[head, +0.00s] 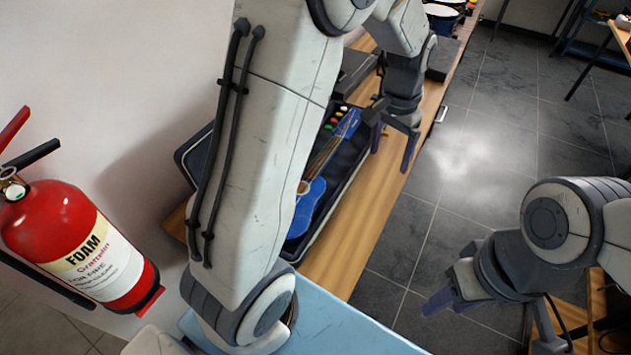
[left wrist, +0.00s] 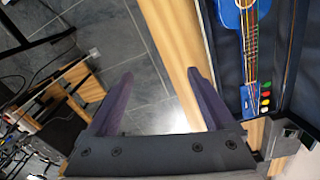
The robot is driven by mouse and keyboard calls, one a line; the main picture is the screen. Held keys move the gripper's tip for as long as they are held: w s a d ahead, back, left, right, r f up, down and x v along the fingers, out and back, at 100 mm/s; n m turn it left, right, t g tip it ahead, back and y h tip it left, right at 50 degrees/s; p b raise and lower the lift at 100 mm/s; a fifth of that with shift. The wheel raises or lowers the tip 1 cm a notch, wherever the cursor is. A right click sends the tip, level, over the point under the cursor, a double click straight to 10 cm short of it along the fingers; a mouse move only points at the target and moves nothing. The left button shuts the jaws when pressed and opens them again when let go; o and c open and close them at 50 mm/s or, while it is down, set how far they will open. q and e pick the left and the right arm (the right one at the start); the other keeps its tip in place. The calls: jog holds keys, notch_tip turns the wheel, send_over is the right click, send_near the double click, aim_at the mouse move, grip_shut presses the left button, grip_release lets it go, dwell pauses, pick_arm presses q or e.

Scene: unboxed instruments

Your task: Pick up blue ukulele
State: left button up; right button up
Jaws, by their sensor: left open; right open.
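The blue ukulele (head: 309,203) lies in an open dark case (head: 352,160) on a wooden bench, partly hidden behind my left arm in the head view. Its neck and headstock with coloured pegs point away toward my left gripper. The ukulele also shows at the upper right of the left wrist view (left wrist: 249,50). My left gripper (head: 391,151) is open and empty, beside the headstock end and over the bench's right edge. Its two purple fingers show apart in the left wrist view (left wrist: 160,98), with the ukulele to their right. My right gripper (head: 441,300) is at the lower right, away from the ukulele.
A red foam fire extinguisher (head: 85,245) is mounted by the wall at the left. The wooden bench (head: 340,268) has a bare strip right of the case. A light blue surface (head: 335,322) is at the near end.

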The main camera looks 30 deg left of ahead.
pick_arm(q)
jog(key=w+a+f+n+b, duration=0.1)
jog(key=w+a+f, duration=0.25)
jog(key=a, duration=0.25)
jog(key=w+a+f+n+b, duration=0.1)
jog(key=w+a+f, duration=0.2)
jog(key=a+f, duration=0.25)
jog(key=n, duration=0.1)
send_near(319, 162)
jog(key=shift+w+d+f, duration=0.1)
jog(key=shift+d+f, duration=0.25)
jog(key=shift+d, duration=0.4)
jog(key=f, duration=0.4)
jog(key=shift+a+f, duration=0.35)
jog(key=shift+a, duration=0.05)
jog(key=shift+a+f+p, duration=0.15)
jog(key=shift+f+p, duration=1)
jog(key=shift+f, duration=1.85)
jog(key=shift+r, duration=0.1)
grip_shut()
pick_arm(e)
jog(key=shift+s+f, duration=0.15)
jog(key=shift+f, duration=0.25)
